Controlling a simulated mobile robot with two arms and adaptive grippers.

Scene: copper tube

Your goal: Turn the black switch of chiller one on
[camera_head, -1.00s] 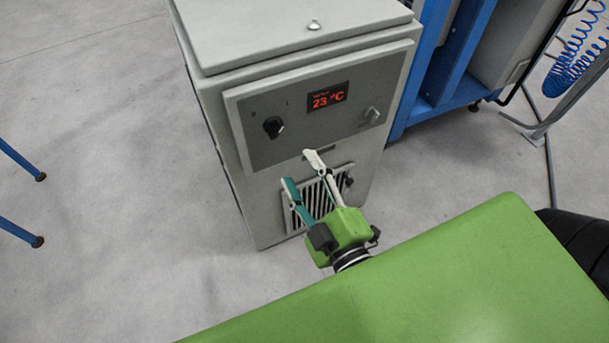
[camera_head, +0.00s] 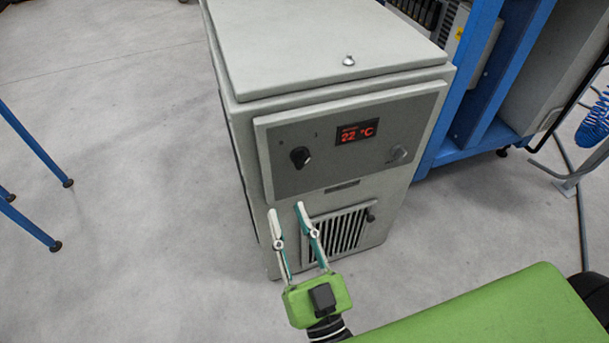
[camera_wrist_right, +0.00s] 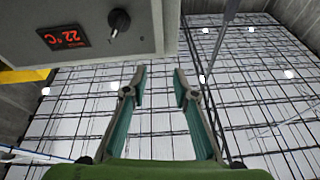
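The chiller (camera_head: 330,45) is a grey cabinet with a dark control panel and a red display (camera_head: 357,132) reading 22 °C. The black switch (camera_head: 300,157) is a round knob at the left of the panel, between two small marks. It also shows in the right wrist view (camera_wrist_right: 119,21), near the top. My right gripper (camera_head: 285,208) is open and empty, below the black switch and in front of the cabinet. In the right wrist view its fingers (camera_wrist_right: 160,72) stand apart, with nothing between them. My left gripper is not in view.
A vent grille (camera_head: 338,232) lies low on the cabinet, near my right fingers. A blue frame (camera_head: 480,95) stands to the right. Blue legs (camera_head: 35,145) stand at the left, with bare floor between.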

